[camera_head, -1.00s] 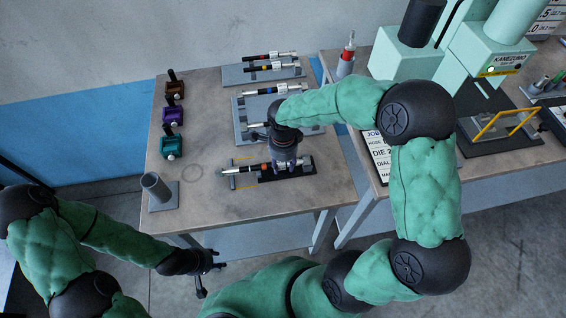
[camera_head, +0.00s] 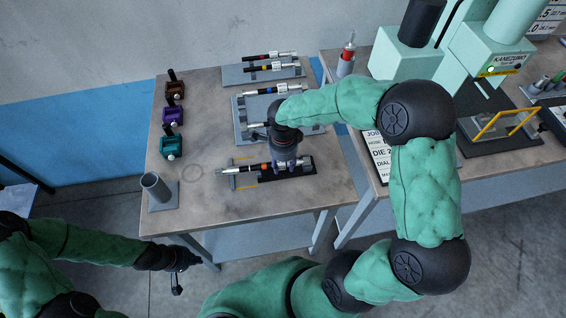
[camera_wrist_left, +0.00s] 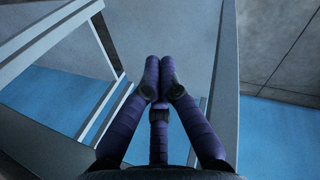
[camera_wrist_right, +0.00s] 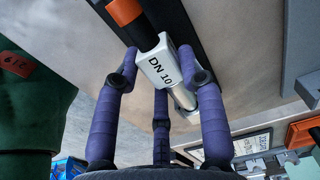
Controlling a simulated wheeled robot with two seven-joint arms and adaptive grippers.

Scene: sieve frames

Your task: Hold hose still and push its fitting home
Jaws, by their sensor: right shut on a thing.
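The hose assembly (camera_head: 243,169) lies in a dark holder at the front of the left table. It has a silver left end, a black body and an orange band, which also shows in the right wrist view (camera_wrist_right: 122,10). Its white sleeve marked DN 10 (camera_wrist_right: 158,66) and a silver end piece (camera_wrist_right: 184,98) show in the right wrist view. My right gripper (camera_head: 285,166) comes down from above, shut on the hose's white sleeve. The fingers hide part of it. My left gripper (camera_head: 180,268) is off the table's front left, empty, its fingertips together in the left wrist view (camera_wrist_left: 159,72).
Several similar hoses lie on grey racks (camera_head: 238,76) behind. An upright grey tube (camera_head: 155,186) stands at the front left corner, near several coloured blocks (camera_head: 172,147). A press (camera_head: 425,62) stands on the right table.

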